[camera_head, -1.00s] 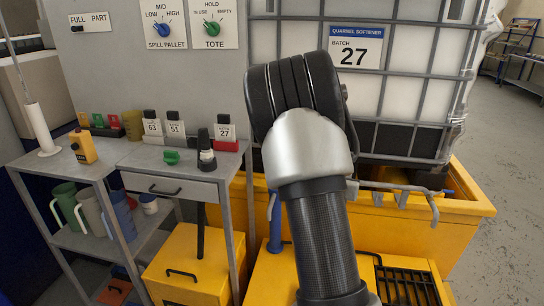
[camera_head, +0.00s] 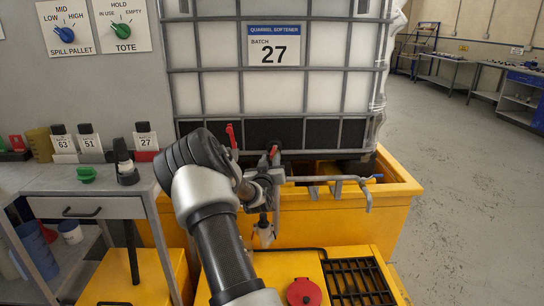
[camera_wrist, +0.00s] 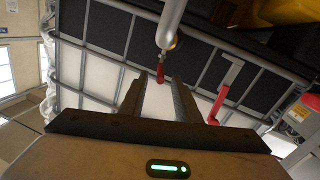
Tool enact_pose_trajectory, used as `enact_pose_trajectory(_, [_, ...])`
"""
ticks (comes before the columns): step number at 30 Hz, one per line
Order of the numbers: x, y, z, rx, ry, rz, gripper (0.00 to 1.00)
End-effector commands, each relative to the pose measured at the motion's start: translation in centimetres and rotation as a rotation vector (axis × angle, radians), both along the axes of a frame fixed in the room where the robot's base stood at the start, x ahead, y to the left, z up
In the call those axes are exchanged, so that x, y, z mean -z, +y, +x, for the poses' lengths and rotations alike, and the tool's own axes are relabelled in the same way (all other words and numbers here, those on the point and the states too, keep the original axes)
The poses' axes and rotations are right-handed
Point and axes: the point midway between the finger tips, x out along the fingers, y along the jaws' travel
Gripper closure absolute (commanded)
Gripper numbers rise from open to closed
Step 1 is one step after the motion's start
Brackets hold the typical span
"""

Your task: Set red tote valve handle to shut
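The tote (camera_head: 270,92) is a white tank in a grey cage with a batch 27 label. At its lower front, the head view shows an upright red handle (camera_head: 232,138) and a smaller red part (camera_head: 273,152) to its right. The wrist view shows a red grip (camera_wrist: 160,73) ahead of the fingers, and a longer red handle (camera_wrist: 217,106) on a grey lever to the right. I cannot tell for sure which is the tote valve handle. My gripper (camera_wrist: 159,82) is open, its fingers apart with nothing visibly held. In the head view it is partly hidden among the fittings.
A grey hooked pipe (camera_head: 335,180) runs across the yellow spill pallet (camera_head: 395,215) on the right. A red cap (camera_head: 305,291) and a black grate (camera_head: 357,282) are below. A bench (camera_head: 95,180) with batch tags stands left. The floor at right is clear.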

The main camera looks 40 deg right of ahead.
Motion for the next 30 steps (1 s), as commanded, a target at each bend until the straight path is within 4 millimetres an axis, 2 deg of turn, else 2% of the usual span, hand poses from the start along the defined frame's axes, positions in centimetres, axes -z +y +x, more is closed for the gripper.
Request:
enact_pose_trajectory(3, [0.1, -1.8, 1.4, 0.000, -0.001, -0.002, 0.70])
enact_pose_trajectory(9, [0.1, -3.6, 2.9, 0.000, -0.001, -0.001, 0.70])
enact_pose_trajectory(20, [0.0, -4.1, 3.4, 0.000, 0.001, 0.001, 0.70])
enact_pose_trajectory(21, [0.0, -4.1, 3.4, 0.000, 0.001, 0.001, 0.72])
enact_pose_trajectory(26, [0.0, -4.1, 3.4, 0.000, 0.001, 0.001, 0.99])
enact_pose_trajectory(30, [0.0, -4.1, 3.4, 0.000, 0.001, 0.001, 1.00])
